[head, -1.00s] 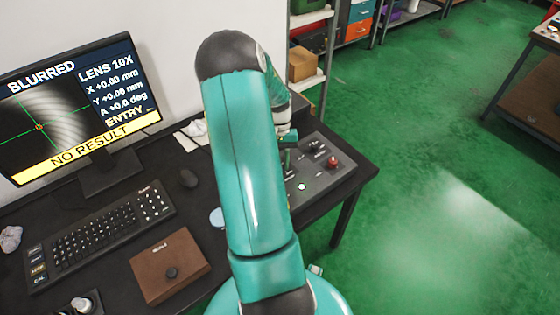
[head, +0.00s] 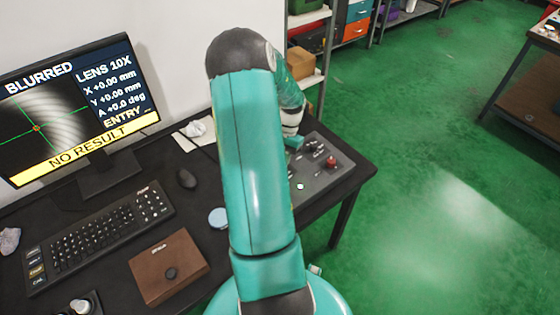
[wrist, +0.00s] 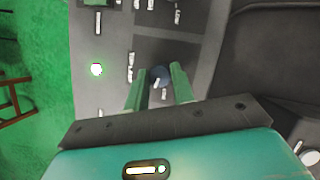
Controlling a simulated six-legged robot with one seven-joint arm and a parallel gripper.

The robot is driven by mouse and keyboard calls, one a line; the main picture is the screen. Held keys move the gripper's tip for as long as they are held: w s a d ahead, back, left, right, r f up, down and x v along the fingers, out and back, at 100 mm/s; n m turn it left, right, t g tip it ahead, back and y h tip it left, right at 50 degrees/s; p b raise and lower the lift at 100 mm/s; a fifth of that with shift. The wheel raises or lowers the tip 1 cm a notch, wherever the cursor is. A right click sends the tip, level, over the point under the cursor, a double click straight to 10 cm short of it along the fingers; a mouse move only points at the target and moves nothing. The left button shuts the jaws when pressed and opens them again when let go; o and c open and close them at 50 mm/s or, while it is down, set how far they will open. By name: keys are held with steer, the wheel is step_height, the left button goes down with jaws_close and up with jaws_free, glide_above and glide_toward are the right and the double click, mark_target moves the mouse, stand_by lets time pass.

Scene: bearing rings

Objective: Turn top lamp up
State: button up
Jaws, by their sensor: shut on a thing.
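The control panel (head: 335,180) lies at the right end of the black desk, and in the wrist view it fills the upper middle (wrist: 110,100). A small dark round knob (wrist: 160,73) on it stands between the two green fingers of my gripper (wrist: 159,82), which is shut on it. Its label is too small to read, so I cannot tell whether it is the top lamp knob. In the head view the fingertips and the knob are largely hidden behind my arm. The monitor (head: 75,110) shows a striped grey picture with "BLURRED" and "NO RESULT".
A lit green-white button (wrist: 96,70) and a red-topped control (head: 331,163) are on the panel. Green floor (head: 440,200) is open at right.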

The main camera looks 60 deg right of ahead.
stand_by(0.3)
steer(key=o, duration=1)
steer(key=v, duration=1.3)
steer(key=shift+d+r, duration=0.1)
steer(key=shift+r, duration=0.25)
